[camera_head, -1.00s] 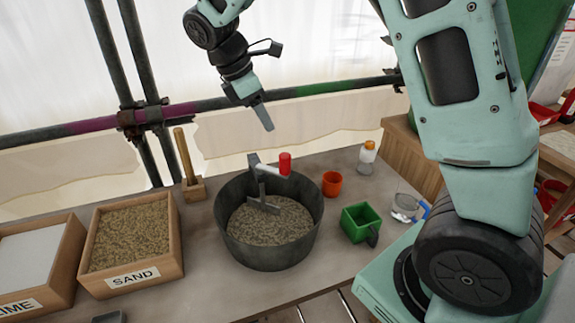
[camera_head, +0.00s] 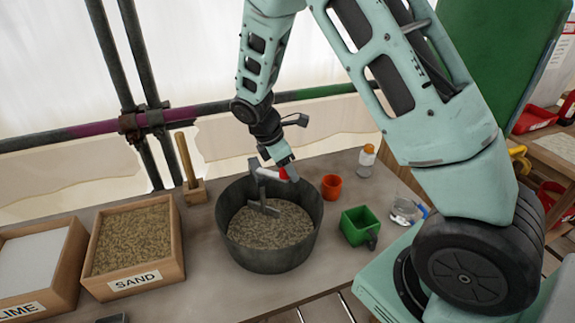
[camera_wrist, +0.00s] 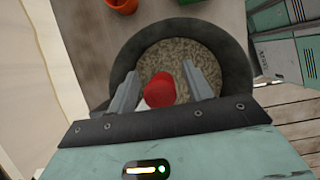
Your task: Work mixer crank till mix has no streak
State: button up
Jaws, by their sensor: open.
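A dark round mixing tub (camera_head: 312,240) stands on the bench, holding a speckled grey-tan mix (camera_head: 270,228). A grey metal crank with a paddle (camera_head: 262,195) rises from the mix. Its red handle (camera_head: 283,173) is at the top, partly hidden by my gripper (camera_head: 288,172) in the head view. In the wrist view my gripper (camera_wrist: 162,85) is open, with one finger on each side of the red handle (camera_wrist: 160,90). The fingers look apart from the handle; whether either touches it I cannot tell. No clear streak shows in the visible mix.
A sand box (camera_head: 133,245) and a lime box (camera_head: 38,265) stand left of the tub. An orange cup (camera_head: 331,186), a green container (camera_head: 358,225), a capped bottle (camera_head: 366,160) and a clear jug (camera_head: 403,211) stand right. A pipe rail (camera_head: 215,105) runs behind.

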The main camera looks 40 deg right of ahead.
jog(key=shift+c, duration=0.2)
grip_shut()
jog(key=shift+a, duration=0.1)
jog(key=m, duration=0.1)
jog(key=a+m+g+p, duration=0.1)
jog(key=shift+s+a+m, duration=0.25)
jog(key=shift+s+m, duration=0.05)
jog(key=shift+s, duration=0.1)
jog(key=w+a+m+g+y+p, duration=0.2)
jog(key=a+m, duration=0.6)
jog(key=m, duration=0.5)
jog(key=shift+w+a+y+p, duration=0.2)
jog(key=shift+y+p, duration=0.45)
jog(key=shift+y, duration=0.65)
